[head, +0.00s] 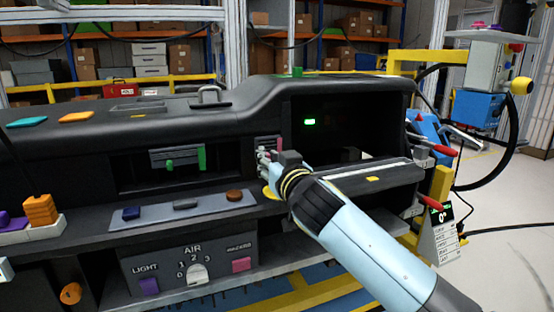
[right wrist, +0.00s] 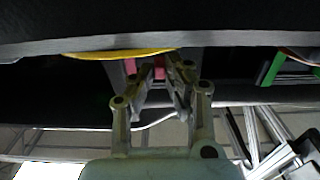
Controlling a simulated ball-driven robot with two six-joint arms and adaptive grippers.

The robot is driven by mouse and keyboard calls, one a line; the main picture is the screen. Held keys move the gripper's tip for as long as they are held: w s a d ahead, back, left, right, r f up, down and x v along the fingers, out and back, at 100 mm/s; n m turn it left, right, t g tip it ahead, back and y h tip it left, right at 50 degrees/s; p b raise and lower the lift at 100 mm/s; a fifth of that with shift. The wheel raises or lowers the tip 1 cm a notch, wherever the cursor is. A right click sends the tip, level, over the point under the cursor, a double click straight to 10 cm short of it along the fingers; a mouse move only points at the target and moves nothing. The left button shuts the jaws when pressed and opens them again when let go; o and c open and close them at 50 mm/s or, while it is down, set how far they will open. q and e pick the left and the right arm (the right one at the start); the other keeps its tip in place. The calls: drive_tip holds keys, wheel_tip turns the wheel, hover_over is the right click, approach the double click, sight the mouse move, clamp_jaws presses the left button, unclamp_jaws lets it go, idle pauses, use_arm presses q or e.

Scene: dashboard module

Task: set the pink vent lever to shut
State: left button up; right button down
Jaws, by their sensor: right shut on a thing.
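The pink vent (head: 268,142) is on the dashboard's front, just left of the dark open compartment. My right gripper (head: 264,160) is at it and covers most of it in the head view. In the right wrist view the fingers (right wrist: 158,84) are closed around the pink vent lever (right wrist: 160,73), with another pink bit just left of them. The lever's exact position is hidden by the fingers.
A vent with a green lever (head: 171,164) is further left. The compartment's lid (head: 370,178) hangs open beside my right forearm. A yellow disc (right wrist: 120,55) is close to my right fingers.

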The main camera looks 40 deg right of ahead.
drive_tip(key=shift+w+a, duration=0.15)
drive_tip(key=shift+a, duration=0.5)
drive_tip(key=c, duration=1.4)
unclamp_jaws()
drive_tip(key=shift+o, duration=0.2)
drive_tip(key=v, duration=1.2)
drive_tip(key=shift+d+f, duration=0.1)
